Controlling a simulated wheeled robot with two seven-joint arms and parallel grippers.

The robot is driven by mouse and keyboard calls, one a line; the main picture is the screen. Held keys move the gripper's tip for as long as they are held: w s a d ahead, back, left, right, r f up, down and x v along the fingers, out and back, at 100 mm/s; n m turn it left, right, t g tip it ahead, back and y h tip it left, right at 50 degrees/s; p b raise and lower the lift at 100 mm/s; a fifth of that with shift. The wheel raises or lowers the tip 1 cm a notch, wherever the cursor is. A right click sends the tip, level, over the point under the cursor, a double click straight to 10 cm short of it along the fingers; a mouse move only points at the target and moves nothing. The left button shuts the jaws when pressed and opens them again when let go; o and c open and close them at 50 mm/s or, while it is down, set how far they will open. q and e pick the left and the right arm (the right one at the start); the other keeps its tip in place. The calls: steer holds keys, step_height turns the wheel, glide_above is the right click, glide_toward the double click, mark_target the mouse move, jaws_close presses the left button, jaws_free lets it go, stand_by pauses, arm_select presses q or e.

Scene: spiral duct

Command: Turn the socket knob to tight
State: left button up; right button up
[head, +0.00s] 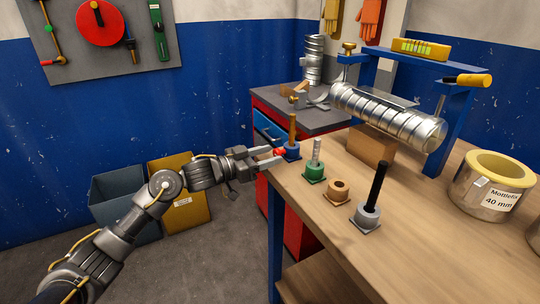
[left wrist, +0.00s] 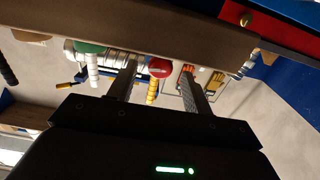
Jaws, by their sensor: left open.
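In the left wrist view the red knob (left wrist: 160,68) shows between the two spread fingers (left wrist: 158,85). I cannot tell whether a finger touches it. No marking for tight is readable. My right gripper is not in view.
On the wooden bench (head: 325,235) stand a green socket (head: 314,171) with a silver rod, a wooden socket (head: 338,190) and a grey socket (head: 366,216) with a black rod. A spiral duct (head: 390,115) lies behind them. Bins (head: 180,210) stand on the floor below my arm.

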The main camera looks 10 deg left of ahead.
arm_select(q)
steer(key=shift+w+d, duration=0.3)
steer(key=shift+d, duration=0.05)
steer(key=c, duration=1)
steer(key=shift+m, duration=2.8)
steer(key=o, duration=1)
